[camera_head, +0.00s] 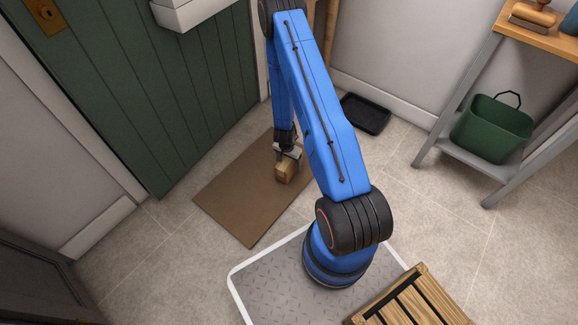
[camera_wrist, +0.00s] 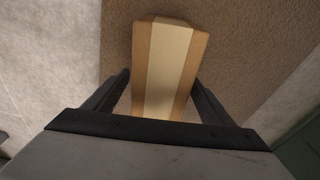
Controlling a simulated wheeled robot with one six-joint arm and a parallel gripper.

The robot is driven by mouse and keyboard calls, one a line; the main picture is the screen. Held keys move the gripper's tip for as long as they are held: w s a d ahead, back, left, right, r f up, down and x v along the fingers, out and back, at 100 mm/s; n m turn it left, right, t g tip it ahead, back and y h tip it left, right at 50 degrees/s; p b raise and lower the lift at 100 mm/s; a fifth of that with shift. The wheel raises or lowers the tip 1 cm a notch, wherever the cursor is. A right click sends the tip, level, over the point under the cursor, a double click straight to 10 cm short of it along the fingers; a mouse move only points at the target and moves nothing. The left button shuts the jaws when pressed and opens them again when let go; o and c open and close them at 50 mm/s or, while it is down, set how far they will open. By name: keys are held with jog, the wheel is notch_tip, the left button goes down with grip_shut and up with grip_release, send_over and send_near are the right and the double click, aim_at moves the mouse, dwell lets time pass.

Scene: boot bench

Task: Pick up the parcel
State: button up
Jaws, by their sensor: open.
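The parcel (camera_head: 286,171) is a small brown box with a pale tape band along its top. It rests on the brown doormat (camera_head: 237,197) in front of the green door. In the wrist view the parcel (camera_wrist: 165,65) stands between the two dark fingers of my gripper (camera_wrist: 160,92), with a narrow gap showing on each side. My gripper (camera_head: 284,153) is open and low over the parcel in the head view, partly hiding it. I cannot tell whether either finger touches the parcel.
A black tray (camera_head: 365,114) lies on the floor by the back wall. At right a bench (camera_head: 497,30) holds a brush (camera_head: 532,16) on top and a green bucket (camera_head: 492,128) on its lower shelf. A slatted wooden crate (camera_head: 412,299) is at front. Tiled floor right of the mat is clear.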

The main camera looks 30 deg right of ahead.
jog(key=shift+d+f, duration=0.1)
jog(key=shift+f, duration=0.5)
jog(key=c, duration=1.4)
jog(key=shift+c, duration=0.3)
jog(key=shift+r, duration=0.15)
